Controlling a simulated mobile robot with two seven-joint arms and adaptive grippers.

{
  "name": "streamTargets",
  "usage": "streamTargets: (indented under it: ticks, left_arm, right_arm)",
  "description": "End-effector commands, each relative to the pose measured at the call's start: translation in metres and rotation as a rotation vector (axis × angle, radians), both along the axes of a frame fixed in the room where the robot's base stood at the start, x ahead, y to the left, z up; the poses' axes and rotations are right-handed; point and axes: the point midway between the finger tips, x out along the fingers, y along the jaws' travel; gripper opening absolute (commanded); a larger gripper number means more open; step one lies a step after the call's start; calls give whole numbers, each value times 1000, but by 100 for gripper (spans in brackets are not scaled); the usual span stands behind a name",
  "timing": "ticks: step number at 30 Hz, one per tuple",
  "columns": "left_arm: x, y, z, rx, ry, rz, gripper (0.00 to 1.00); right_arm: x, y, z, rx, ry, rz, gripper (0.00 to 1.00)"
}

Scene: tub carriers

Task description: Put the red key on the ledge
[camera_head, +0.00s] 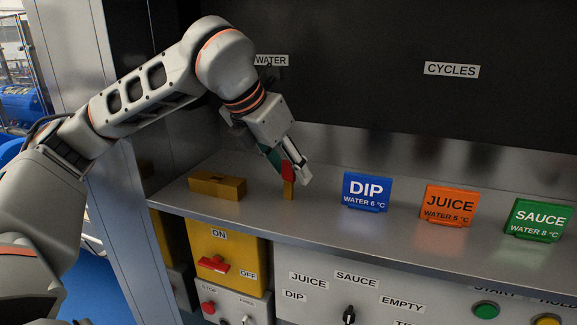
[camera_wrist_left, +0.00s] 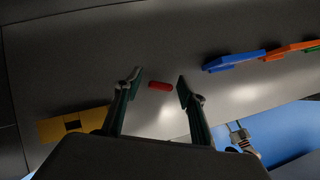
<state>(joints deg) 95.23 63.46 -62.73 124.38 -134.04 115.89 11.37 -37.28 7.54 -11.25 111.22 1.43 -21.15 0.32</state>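The red key (camera_head: 287,171) stands upright on the steel ledge (camera_head: 330,222), with its red part on top and a yellow part below. In the left wrist view the red key (camera_wrist_left: 160,86) shows from above as a short red bar between the fingertips. My left gripper (camera_head: 288,168) is at the key's height and partly covers it in the head view. In the left wrist view my left gripper (camera_wrist_left: 160,78) is open, with a gap on both sides of the key.
A yellow block (camera_head: 217,186) lies left of the key; the left wrist view shows a dark slot in it. Blue DIP (camera_head: 367,191), orange JUICE (camera_head: 449,205) and green SAUCE (camera_head: 538,219) signs stand to the right. A yellow ON/OFF switch box (camera_head: 225,251) is below the ledge.

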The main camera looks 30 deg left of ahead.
Motion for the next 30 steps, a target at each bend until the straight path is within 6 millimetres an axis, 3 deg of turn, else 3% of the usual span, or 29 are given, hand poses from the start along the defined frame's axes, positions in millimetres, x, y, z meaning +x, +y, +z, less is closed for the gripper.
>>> streamTargets:
  ticks: [11, 24, 30]
  left_arm:
    - [-1, 0, 7, 0, -2, 0, 40]
    - [-44, 8, 77, -1, -6, 1, 40]
    - [-59, 10, 99, 0, -3, 1, 40]
  right_arm:
    - [-1, 1, 3, 0, 1, 1, 40]
    - [0, 1, 1, 1, -1, 1, 40]
    - [0, 1, 2, 1, -1, 1, 40]
